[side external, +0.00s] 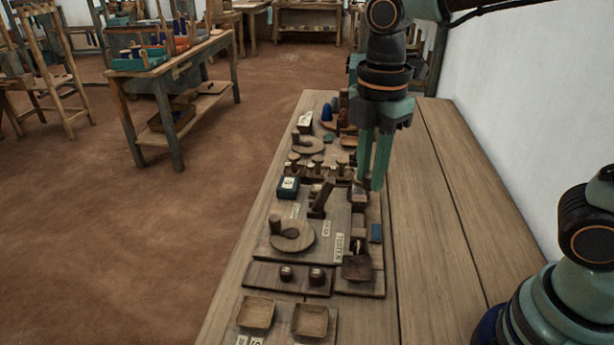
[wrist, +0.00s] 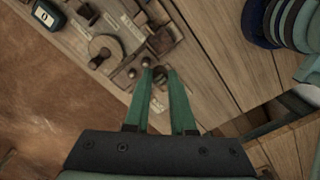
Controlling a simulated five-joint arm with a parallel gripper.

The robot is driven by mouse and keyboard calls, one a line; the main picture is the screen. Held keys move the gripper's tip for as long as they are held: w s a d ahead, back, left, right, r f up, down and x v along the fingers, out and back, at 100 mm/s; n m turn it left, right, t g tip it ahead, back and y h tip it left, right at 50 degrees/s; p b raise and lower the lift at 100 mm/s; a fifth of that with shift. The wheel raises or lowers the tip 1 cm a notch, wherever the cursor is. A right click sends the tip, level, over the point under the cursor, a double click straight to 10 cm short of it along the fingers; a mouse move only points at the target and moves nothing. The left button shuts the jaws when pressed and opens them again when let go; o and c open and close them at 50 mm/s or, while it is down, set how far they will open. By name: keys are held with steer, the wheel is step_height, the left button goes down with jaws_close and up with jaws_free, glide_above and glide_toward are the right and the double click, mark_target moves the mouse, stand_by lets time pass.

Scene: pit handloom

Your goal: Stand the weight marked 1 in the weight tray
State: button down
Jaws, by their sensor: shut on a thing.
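My gripper (side external: 371,184) points down over the right side of the wooden board. In the wrist view its green fingers (wrist: 158,76) are shut on a small dark brown piece (wrist: 159,71). The fingers hide most of this piece, and I cannot read a mark on it. Two shallow wooden trays, one at left (side external: 256,313) and one at right (side external: 310,321), lie at the near end of the bench with small labels in front. I cannot tell which holder is the weight tray.
A round wooden disc (side external: 292,236) with a dark upright peg and a dark square piece (side external: 357,268) are on the near board. Two round knobs (side external: 317,275) stand nearby. A dark box with a white label (side external: 288,187) is at left. The bench's right side is clear.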

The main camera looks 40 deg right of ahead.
mark_target(356, 269)
step_height(356, 269, down, 19)
steer(key=shift+f, duration=0.2)
stand_by(0.3)
steer(key=shift+f, duration=0.15)
steer(key=c, duration=0.8)
jaws_free()
steer(key=shift+o, duration=0.2)
step_height(356, 269, up, 12)
steer(key=s+d+r+m+t, duration=0.1)
steer(key=d+r+m+t, duration=0.4)
steer(key=m, duration=1.3)
steer(key=shift+s+d+r+t, duration=0.3)
steer(key=shift+d+r, duration=1.9)
steer(key=shift+d, duration=0.45)
